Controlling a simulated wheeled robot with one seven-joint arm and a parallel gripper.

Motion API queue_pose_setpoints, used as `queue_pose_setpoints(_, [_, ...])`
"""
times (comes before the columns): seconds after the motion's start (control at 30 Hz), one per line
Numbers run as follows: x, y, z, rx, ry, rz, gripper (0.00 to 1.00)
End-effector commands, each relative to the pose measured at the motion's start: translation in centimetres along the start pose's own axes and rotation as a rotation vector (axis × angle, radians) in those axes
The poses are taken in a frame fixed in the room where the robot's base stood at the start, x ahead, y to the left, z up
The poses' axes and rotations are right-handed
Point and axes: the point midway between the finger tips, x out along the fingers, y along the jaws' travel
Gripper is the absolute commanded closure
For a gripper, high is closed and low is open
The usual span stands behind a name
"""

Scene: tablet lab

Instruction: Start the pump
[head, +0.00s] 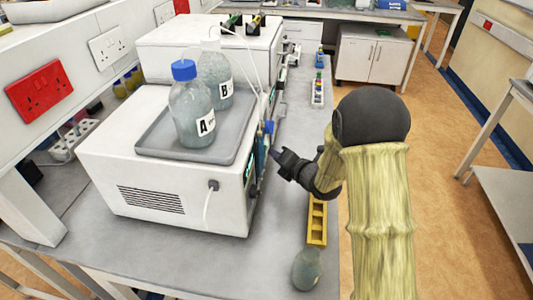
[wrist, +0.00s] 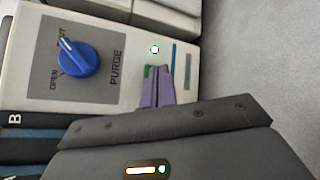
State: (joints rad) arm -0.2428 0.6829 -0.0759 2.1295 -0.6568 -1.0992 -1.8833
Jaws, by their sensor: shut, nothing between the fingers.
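The pump is a white boxy unit (head: 150,190) on the bench, its front panel facing right. In the wrist view its panel (wrist: 20,100) shows a blue knob (wrist: 77,58) on a grey plate marked PURGE and OPEN; the knob's white mark appears to point at the label ending in "UT". Right of the plate is a small lit indicator (wrist: 155,49). A green patch (wrist: 148,71) shows beside my fingertips, mostly hidden by them. My gripper (wrist: 158,84) has its purple fingers closed together, empty, at the panel. In the head view my gripper (head: 273,155) is close to the front; contact cannot be told.
Bottles A (head: 191,110) and B (head: 215,78) stand in a grey tray (head: 160,150) on top, with thin tubing. A yellow rack (head: 317,222) and a glass bottle (head: 306,270) stand on the bench below my arm. A vial rack (head: 318,90) is farther back.

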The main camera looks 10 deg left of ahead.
Motion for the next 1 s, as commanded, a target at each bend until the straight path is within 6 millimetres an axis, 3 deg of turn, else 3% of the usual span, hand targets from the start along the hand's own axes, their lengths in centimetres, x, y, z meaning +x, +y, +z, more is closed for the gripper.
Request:
queue_pose_setpoints(0.5, [-0.6,-0.6,0.4,-0.001,-0.002,-0.001,1.00])
queue_pose_setpoints(1.0, [-3.4,-2.6,2.4,0.000,-0.002,-0.002,1.00])
